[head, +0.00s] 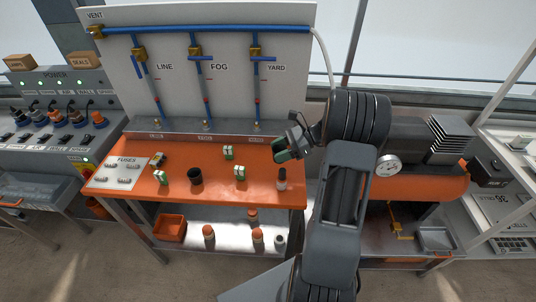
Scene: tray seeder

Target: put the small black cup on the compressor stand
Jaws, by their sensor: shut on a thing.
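The small black cup (195,176) stands upright on the orange-topped bench, left of its middle. My gripper (284,152) is above the right part of the bench, well to the right of the cup. It is shut on a small green thing (280,155), partly hidden by the fingers. The compressor, with an orange tank (435,187) and a round gauge, stands at the right beyond my arm. Its stand (385,263) shows below the tank, partly hidden by my arm.
Several green-and-white blocks (228,152) and a dark bottle (282,180) stand on the bench (215,195). A fuse tray (125,172) lies at its left. An orange bin (170,228) and several orange-topped bottles are on the shelf below. A pipe panel (110,75) rises behind.

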